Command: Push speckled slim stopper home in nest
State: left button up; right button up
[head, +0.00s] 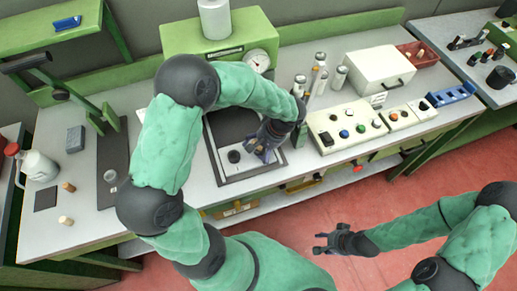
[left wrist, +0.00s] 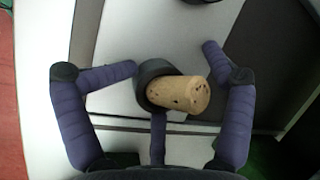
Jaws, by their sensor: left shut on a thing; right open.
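The speckled slim stopper (left wrist: 186,94) is a tan cork with dark flecks, seen in the left wrist view. Its lower end is inside a round black nest (left wrist: 146,72), and most of its length stands out. My left gripper (head: 262,153) is over the framed plate on the bench; its purple fingers surround the stopper in the left wrist view (left wrist: 172,82) and are shut on it. The contact points are not clear. In the head view, the gripper hides the stopper. My right gripper (head: 326,243) is open and empty, over the red floor in front of the bench.
Another black round piece (head: 234,156) is on the plate, left of my left gripper. A control box with buttons (head: 345,130) stands at the right. A green scale (head: 222,42) is behind. Two small corks (head: 66,220) lie at the far left.

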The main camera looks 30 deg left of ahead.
pick_arm(q)
jog(key=shift+s, duration=0.1)
dwell(0.9)
jog(key=shift+f, duration=0.1)
jog(key=shift+g+y+b, duration=0.5)
jog(key=shift+y+b, duration=0.1)
jog(key=shift+y, duration=0.7)
jog(key=shift+c, duration=0.3)
jog(key=shift+g+y+b, duration=0.6)
jog(key=shift+y, duration=0.9)
jog(key=shift+c, duration=1.2)
jog(key=o, duration=1)
jog(key=shift+o, duration=0.2)
jog(key=shift+d, duration=0.1)
